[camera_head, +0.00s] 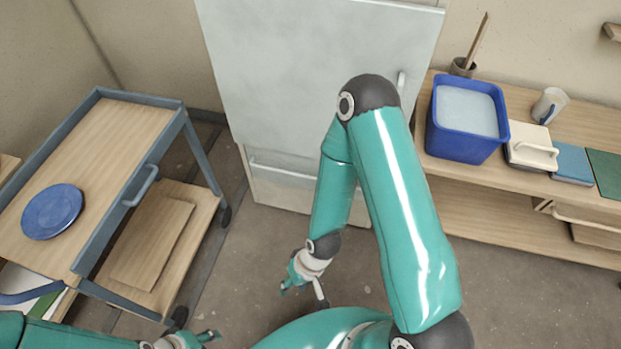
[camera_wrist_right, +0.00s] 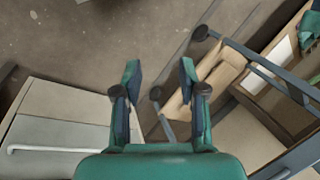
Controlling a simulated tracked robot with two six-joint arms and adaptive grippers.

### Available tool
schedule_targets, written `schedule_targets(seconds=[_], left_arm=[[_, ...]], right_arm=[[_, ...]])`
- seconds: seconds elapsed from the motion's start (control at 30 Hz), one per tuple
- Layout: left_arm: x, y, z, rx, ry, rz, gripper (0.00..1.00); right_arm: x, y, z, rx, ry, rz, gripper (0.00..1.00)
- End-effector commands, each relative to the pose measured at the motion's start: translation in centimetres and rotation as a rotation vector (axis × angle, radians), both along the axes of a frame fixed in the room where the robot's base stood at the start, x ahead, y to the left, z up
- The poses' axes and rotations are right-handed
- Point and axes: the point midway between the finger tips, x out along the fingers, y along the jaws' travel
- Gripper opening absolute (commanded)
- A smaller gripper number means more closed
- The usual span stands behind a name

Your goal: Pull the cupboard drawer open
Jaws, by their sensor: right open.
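The cupboard (camera_head: 315,75) is a tall pale grey cabinet against the back wall. Its drawer (camera_head: 268,188) is the low panel at its foot and looks shut. A pale bar handle (camera_head: 282,172) runs across the drawer, its right part hidden behind my right arm. In the right wrist view the handle (camera_wrist_right: 55,149) lies at the lower left, away from the fingers. My right gripper (camera_head: 303,290) hangs over the floor in front of the cupboard; its fingers (camera_wrist_right: 160,75) are apart with nothing between them. My left gripper (camera_head: 208,338) is at the bottom edge, jaws unclear.
A wooden-topped trolley (camera_head: 110,150) with a blue plate (camera_head: 52,211) stands at the left. A shelf unit (camera_head: 490,200) at the right holds a blue bucket (camera_head: 467,118), a mug (camera_head: 550,105) and tiles. Floor (camera_head: 250,245) in front of the cupboard is clear.

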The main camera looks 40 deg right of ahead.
Motion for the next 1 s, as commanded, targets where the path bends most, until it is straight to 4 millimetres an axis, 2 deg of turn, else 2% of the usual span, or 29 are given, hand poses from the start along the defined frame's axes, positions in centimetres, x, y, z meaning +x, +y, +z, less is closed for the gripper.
schedule_targets(seconds=[0.17,0.27,0.37,0.43,0.57,0.6,0.67,0.7,0.77,0.8,0.87,0.93,0.97,1.0], left_arm=[[0.0,0.0,-2.1,0.0,0.0,0.0,0.4],[0.0,0.0,-4.7,0.0,0.0,0.0,0.4],[0.0,0.0,-8.3,0.0,0.0,0.0,0.4],[0.0,0.0,-11.2,0.0,0.0,0.0,0.4],[0.0,0.0,-16.5,0.0,0.0,0.0,0.4],[0.0,0.0,-18.1,0.0,0.0,0.0,0.4],[0.0,0.0,-20.5,0.0,0.0,0.0,0.4],[0.0,0.0,-22.1,0.0,0.0,0.0,0.4],[0.0,0.0,-24.5,0.0,0.0,0.0,0.4],[0.0,0.0,-26.1,0.0,0.0,0.0,0.4],[0.0,0.0,-28.5,0.0,0.0,0.0,0.4],[0.0,0.0,-31.0,0.0,0.0,0.0,0.4],[0.0,0.0,-32.0,0.0,0.0,0.0,0.4],[0.0,0.0,-33.3,0.0,0.0,0.0,0.4]], right_arm=[[0.1,0.6,-2.5,0.022,-0.006,0.148,0.41],[0.0,1.4,-5.9,0.05,-0.016,0.387,0.41],[-0.2,1.7,-10.7,0.076,-0.028,0.747,0.41],[-0.1,1.0,-14.7,0.08,-0.029,1.053,0.41],[1.5,-2.7,-22.0,0.052,0.018,1.668,0.41],[2.6,-4.4,-24.1,0.034,0.054,1.852,0.41],[4.7,-7.0,-26.8,-0.002,0.135,2.117,0.41],[6.5,-8.8,-28.4,-0.029,0.208,2.284,0.41],[9.7,-11.3,-30.3,-0.076,0.349,2.513,0.41],[12.1,-12.8,-31.2,-0.11,0.47,2.648,0.41],[15.8,-14.8,-31.9,-0.161,0.688,2.816,0.41],[20.1,-16.3,-31.7,-0.214,0.986,2.939,0.41],[21.8,-16.6,-31.4,0.226,-1.095,-2.895,0.41],[23.8,-16.9,-30.7,0.236,-1.209,-2.76,0.41]])
